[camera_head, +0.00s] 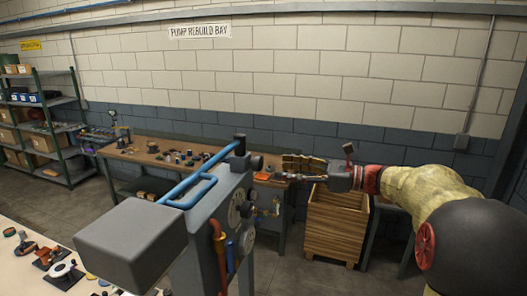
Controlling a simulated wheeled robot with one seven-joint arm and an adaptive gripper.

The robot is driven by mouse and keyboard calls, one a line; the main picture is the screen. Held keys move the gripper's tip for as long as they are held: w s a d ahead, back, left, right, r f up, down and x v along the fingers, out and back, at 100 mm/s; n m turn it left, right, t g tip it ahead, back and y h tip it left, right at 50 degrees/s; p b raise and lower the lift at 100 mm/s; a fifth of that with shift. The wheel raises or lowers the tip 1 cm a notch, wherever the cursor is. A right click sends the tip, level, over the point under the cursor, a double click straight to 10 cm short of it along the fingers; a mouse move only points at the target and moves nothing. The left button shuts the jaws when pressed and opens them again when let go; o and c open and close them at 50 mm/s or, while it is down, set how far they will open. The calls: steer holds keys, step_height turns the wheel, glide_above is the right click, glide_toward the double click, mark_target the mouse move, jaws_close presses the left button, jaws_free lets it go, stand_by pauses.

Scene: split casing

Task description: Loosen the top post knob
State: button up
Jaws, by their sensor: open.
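The grey casing (210,215) stands in the centre, with a blue pipe (188,188) along its top and gauges on its right face. A dark post (240,148) rises at its top. A short dark round knob (257,163) sticks out to the right near the post. I cannot tell for sure that it is the top post knob. My gripper (284,167) is open and points left. In the picture its fingertips are just right of the dark knob, with a small gap. The depth between them is unclear, and nothing shows between the fingers.
A workbench (135,153) with small parts runs along the back wall. A wooden crate (337,222) stands on the floor below my gripper. Green shelving (75,130) is at the left. A pale table (25,272) with parts is at the lower left.

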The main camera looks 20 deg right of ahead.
mark_target(261, 162)
steer(key=x, duration=0.2)
steer(key=p+x, duration=0.1)
steer(key=x, duration=0.2)
steer(key=p+x, duration=0.1)
steer(key=x, duration=0.1)
steer(key=shift+w+a+r, duration=0.1)
steer(key=shift+w+r, duration=0.15)
steer(key=shift+r, duration=0.1)
steer(key=shift+c, duration=1.3)
steer(key=c, duration=0.7)
steer(key=shift+c, duration=0.9)
